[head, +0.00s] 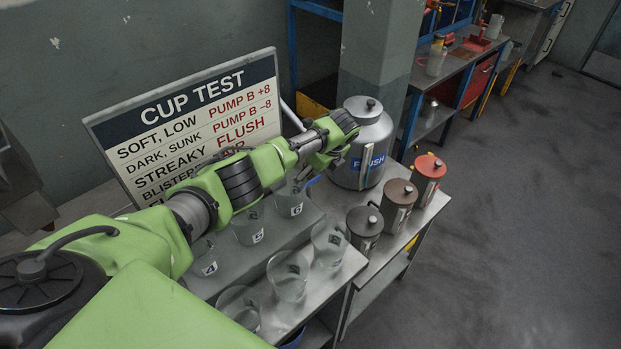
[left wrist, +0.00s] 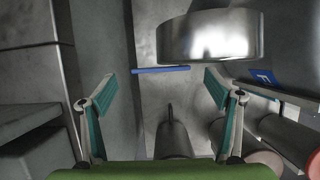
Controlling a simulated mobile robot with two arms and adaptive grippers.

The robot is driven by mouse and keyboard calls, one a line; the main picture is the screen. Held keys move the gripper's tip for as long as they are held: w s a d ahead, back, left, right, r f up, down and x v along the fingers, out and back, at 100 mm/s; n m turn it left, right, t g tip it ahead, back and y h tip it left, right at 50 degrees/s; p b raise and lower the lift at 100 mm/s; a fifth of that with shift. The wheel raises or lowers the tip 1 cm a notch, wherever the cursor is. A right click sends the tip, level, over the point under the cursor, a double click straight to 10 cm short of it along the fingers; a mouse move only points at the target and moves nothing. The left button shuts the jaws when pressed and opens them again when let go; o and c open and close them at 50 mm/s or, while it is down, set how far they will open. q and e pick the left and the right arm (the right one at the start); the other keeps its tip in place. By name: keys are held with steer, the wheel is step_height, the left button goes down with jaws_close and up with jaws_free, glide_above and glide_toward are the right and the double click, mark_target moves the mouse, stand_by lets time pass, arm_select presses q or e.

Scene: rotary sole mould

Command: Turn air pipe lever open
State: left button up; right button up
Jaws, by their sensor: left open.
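My left arm reaches from the left across the cup-test bench in the head view, its end (head: 325,140) in front of the FLUSH canister (head: 368,135). The arm's end hides its fingers there. In the left wrist view my left gripper (left wrist: 158,88) has two teal-padded fingers wide apart with nothing clamped between them. A thin blue bar (left wrist: 160,69) shows beyond the fingers. I cannot tell whether it is the air pipe lever, and I make out no lever in the head view. My right gripper is not in view.
A CUP TEST sign (head: 185,125) stands behind the arm. Several clear cups (head: 288,275) stand on the bench below it. Lidded pots, one with a red top (head: 430,167), stand right of the canister. A blue-framed workbench (head: 455,65) is behind. The floor at right is clear.

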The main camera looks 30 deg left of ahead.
mark_target(310, 181)
arm_select(q)
steer(key=shift+x, duration=1.1)
steer(key=shift+w+a+f+b, duration=0.15)
steer(key=shift+f+b, duration=0.15)
steer(key=shift+f, duration=0.2)
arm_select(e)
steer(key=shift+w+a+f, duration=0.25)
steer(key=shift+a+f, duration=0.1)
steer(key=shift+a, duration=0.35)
